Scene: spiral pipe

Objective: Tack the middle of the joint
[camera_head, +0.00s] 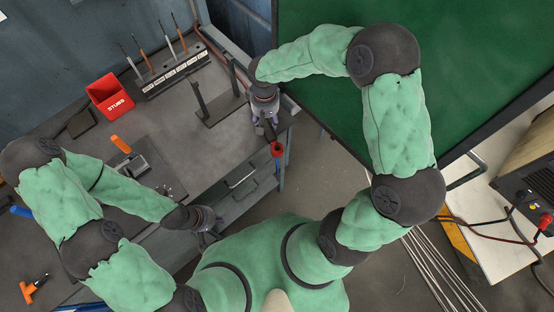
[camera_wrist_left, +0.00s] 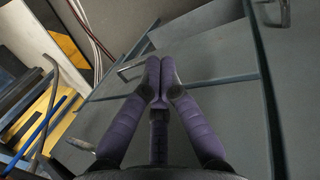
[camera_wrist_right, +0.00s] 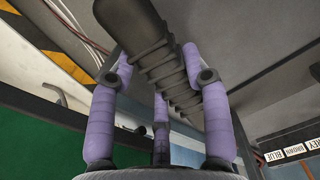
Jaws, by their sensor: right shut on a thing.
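My right gripper (camera_head: 266,122) is at the bench's right end. In the right wrist view the fingers (camera_wrist_right: 163,72) are shut around a dark grey handle (camera_wrist_right: 165,60) with raised ribs, which runs diagonally past them. A red piece (camera_head: 277,149) shows just below this gripper in the head view; I cannot tell whether it belongs to the handle. My left gripper (camera_head: 206,231) is low beside the bench front. In the left wrist view its fingertips (camera_wrist_left: 160,75) meet with nothing between them. A dark stand with two uprights (camera_head: 216,112) is left of my right gripper. I cannot make out the joint.
On the bench (camera_head: 200,150) are a red STUBS box (camera_head: 110,96), a labelled rack (camera_head: 173,77) of rods and an orange-handled tool (camera_head: 121,144). A green screen (camera_head: 480,60) stands at the right. A machine with cables (camera_head: 530,185) is at the far right. Long rods (camera_head: 430,258) lie lower right.

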